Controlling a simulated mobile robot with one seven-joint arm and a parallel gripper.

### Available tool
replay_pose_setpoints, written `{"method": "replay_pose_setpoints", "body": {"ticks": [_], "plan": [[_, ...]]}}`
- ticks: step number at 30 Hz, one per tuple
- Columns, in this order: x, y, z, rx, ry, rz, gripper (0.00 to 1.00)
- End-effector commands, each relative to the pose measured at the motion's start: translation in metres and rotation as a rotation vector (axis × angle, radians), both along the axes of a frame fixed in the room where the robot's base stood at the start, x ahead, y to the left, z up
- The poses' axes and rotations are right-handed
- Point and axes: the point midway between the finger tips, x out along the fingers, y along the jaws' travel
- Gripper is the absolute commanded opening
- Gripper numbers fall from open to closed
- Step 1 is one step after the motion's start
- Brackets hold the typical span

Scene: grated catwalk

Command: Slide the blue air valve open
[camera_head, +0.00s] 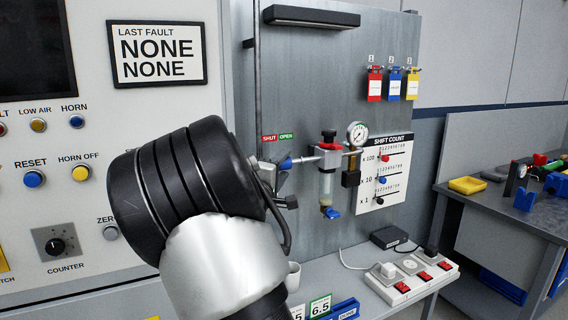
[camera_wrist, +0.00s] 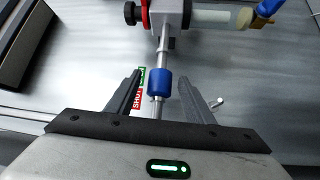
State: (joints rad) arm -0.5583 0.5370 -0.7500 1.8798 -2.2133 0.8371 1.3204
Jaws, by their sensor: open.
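The blue air valve (camera_head: 285,163) is a blue sleeve on a thin metal pipe, left of the regulator on the grey panel. In the wrist view the blue sleeve (camera_wrist: 161,83) sits between the two fingers of my gripper (camera_wrist: 160,76), with a visible gap on each side. The fingers are open and not closed on it. A red SHUT label (camera_head: 269,138) and a green OPEN label (camera_head: 287,136) are above the pipe. The sleeve appears nearer the OPEN label, but its exact travel position is unclear. In the head view my gripper (camera_head: 282,182) is partly hidden by my wrist.
The regulator (camera_head: 328,152) with its gauge (camera_head: 357,134) is right of the sleeve. A shift count board (camera_head: 385,172) hangs beyond it. A shelf below holds a power strip (camera_head: 411,278). A workbench (camera_head: 500,205) stands at right.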

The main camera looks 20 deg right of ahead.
Motion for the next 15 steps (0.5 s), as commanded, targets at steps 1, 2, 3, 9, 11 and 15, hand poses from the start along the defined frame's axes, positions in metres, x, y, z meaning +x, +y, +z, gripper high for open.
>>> {"method": "replay_pose_setpoints", "body": {"ticks": [1, 2, 3, 9, 11, 15], "plan": [[0.005, -0.005, 0.001, -0.002, -0.001, -0.001, 0.48], [0.007, -0.006, 0.002, -0.002, -0.001, 0.000, 0.48], [0.010, -0.009, 0.001, -0.001, 0.001, 0.000, 0.48], [0.016, -0.015, 0.002, 0.000, 0.000, 0.001, 0.48], [0.016, -0.015, 0.002, 0.000, 0.000, 0.001, 0.48], [0.016, -0.014, 0.002, 0.000, 0.000, 0.001, 0.48]]}}
